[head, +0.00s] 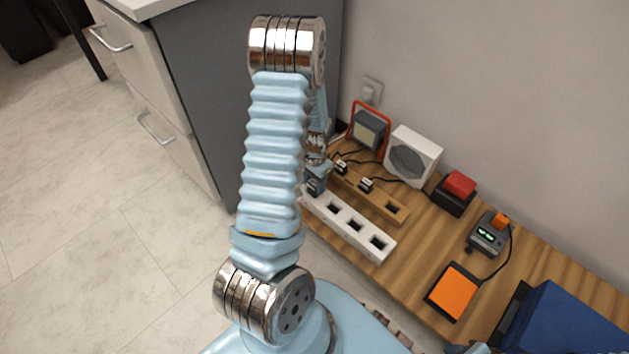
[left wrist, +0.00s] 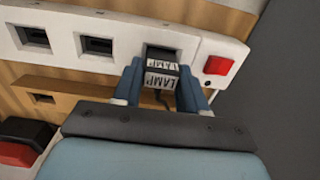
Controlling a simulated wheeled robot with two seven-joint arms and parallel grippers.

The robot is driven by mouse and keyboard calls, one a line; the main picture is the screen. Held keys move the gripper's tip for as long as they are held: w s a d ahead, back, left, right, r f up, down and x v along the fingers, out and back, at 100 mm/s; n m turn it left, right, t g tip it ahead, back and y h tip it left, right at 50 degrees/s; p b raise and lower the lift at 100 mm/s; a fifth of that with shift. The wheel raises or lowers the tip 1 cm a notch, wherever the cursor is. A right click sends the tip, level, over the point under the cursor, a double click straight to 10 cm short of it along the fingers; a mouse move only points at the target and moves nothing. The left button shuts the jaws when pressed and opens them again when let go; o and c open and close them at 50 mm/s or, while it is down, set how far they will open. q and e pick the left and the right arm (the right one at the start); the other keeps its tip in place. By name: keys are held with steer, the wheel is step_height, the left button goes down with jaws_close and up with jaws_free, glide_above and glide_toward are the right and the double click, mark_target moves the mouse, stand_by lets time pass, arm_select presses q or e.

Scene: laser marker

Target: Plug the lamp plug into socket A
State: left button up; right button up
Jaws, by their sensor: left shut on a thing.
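The lamp plug (left wrist: 160,79), with white LAMP labels, is between the fingers of my left gripper (left wrist: 160,92), which is shut on it. The plug is at the socket (left wrist: 161,53) nearest the red switch on the white power strip (left wrist: 110,67). Part of that dark socket opening shows beyond the plug; I cannot tell whether the plug's tip is inside. No socket letter is readable. In the head view my left gripper (head: 315,180) is at the far left end of the power strip (head: 345,224), partly hidden by my arm.
Behind the strip is a wooden rack (head: 390,209) with two other plugs. An orange-framed lamp (head: 369,127), white fan-like box (head: 413,156), red button (head: 459,184), grey device (head: 487,236), orange pad (head: 453,292) and blue box (head: 565,325) stand on the wooden bench. A grey cabinet (head: 205,90) borders its left.

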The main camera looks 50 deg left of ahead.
arm_select(q)
steer(key=shift+f+b, duration=0.45)
steer(key=shift+f, duration=0.15)
steer(key=o, duration=1.2)
step_height(320, 180, up, 14)
steer(key=p, duration=0.4)
step_height(320, 180, up, 6)
steer(key=p, duration=0.5)
glide_above(314, 181)
steer(key=shift+f, duration=0.1)
